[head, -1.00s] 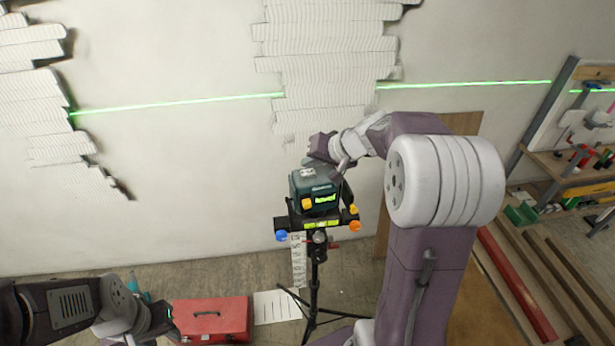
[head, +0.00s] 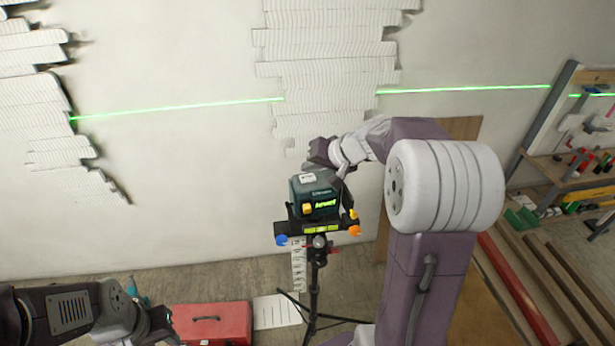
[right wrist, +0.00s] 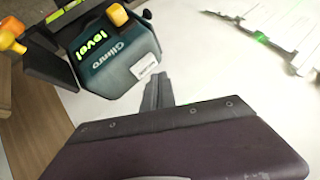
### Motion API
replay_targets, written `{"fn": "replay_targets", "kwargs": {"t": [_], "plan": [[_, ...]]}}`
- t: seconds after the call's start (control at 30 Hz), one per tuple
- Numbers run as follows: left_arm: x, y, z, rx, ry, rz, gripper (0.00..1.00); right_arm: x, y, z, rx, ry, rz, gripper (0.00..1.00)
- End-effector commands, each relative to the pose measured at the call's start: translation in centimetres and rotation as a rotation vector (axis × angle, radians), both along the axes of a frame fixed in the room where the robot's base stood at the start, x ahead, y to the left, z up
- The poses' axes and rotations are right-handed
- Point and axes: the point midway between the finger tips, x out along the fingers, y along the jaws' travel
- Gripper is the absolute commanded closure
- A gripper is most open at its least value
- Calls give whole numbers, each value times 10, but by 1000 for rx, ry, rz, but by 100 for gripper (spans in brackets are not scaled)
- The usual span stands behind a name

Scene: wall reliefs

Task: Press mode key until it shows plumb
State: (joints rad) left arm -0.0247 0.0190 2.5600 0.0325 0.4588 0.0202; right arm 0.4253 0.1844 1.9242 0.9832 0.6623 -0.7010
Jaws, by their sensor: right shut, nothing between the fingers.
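A dark teal laser level (head: 314,197) stands on a black tripod (head: 316,275). Its lit green display (right wrist: 89,43) reads "level" in the right wrist view.
A green laser line (head: 180,108) crosses the wall, broken by the white relief (head: 325,60). A red toolbox (head: 212,324) and a white sheet (head: 275,311) lie on the floor. Shelves (head: 570,165) and long boards (head: 560,280) are at the right.

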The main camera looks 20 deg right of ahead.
Motion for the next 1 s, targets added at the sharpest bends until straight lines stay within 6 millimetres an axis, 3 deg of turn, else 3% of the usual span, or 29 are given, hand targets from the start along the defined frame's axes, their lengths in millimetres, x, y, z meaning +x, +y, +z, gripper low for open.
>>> {"fn": "replay_targets", "kwargs": {"t": [0.77, 1.0], "plan": [[0, 0, 0, 0, 0, 0, 64, 0, 0, 0, 0, 0, 0, 100], [0, 0, -10, 0, 0, 0, 64, 0, 0, -7, 0, 0, 0, 100]]}}
